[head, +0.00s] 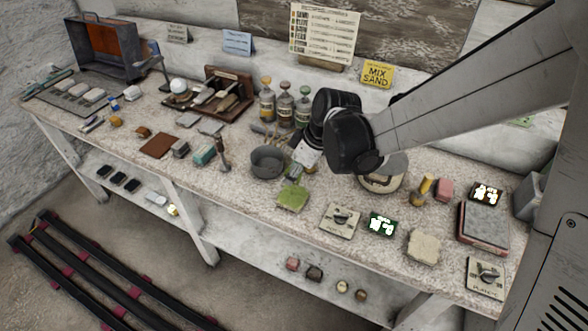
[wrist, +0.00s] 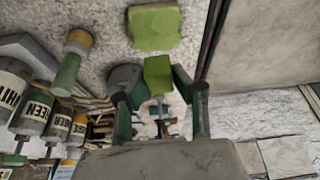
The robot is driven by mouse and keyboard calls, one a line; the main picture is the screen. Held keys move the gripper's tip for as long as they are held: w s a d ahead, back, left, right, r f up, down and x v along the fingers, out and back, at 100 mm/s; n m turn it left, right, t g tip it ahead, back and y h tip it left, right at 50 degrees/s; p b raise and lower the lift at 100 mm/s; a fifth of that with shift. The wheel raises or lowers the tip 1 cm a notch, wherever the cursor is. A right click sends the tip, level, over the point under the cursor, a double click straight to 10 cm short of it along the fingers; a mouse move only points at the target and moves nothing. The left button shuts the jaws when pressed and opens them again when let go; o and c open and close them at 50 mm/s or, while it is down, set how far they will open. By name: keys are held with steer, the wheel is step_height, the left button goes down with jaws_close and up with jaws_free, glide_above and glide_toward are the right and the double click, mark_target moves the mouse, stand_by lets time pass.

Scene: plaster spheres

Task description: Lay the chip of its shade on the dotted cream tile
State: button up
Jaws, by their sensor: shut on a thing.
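My gripper (wrist: 160,105) is shut on a yellow-green block (wrist: 158,74), held between its two fingers. In the head view the block (head: 295,171) shows below the wrist, just behind a flat yellow-green tile (head: 293,197) on the bench. That tile (wrist: 153,28) lies beyond the block in the wrist view, apart from it. A cream tile with uneven edges (head: 423,246) lies on the bench's front right; I cannot make out dots on it. Part of my gripper is hidden by my dark wrist in the head view.
A grey bowl (head: 267,162) stands left of my gripper, with labelled bottles (head: 285,108) behind it. Cream plates with dark knobs (head: 340,221), a lit green display (head: 382,224), and yellow (head: 427,184) and pink (head: 445,189) pieces are to the right. The bench's front edge is close.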

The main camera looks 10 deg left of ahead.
mark_target(289, 194)
steer(key=shift+b, duration=0.3)
steer(key=shift+f+b, duration=2.3)
steer(key=shift+f, duration=0.5)
steer(key=shift+f+b, duration=0.7)
steer(key=shift+b, duration=0.25)
steer(key=o, duration=1)
steer(key=shift+r, duration=0.15)
steer(key=shift+r+p, duration=1.15)
steer(key=shift+r, duration=0.7)
steer(key=shift+d+r, duration=0.1)
steer(key=shift+d, duration=0.05)
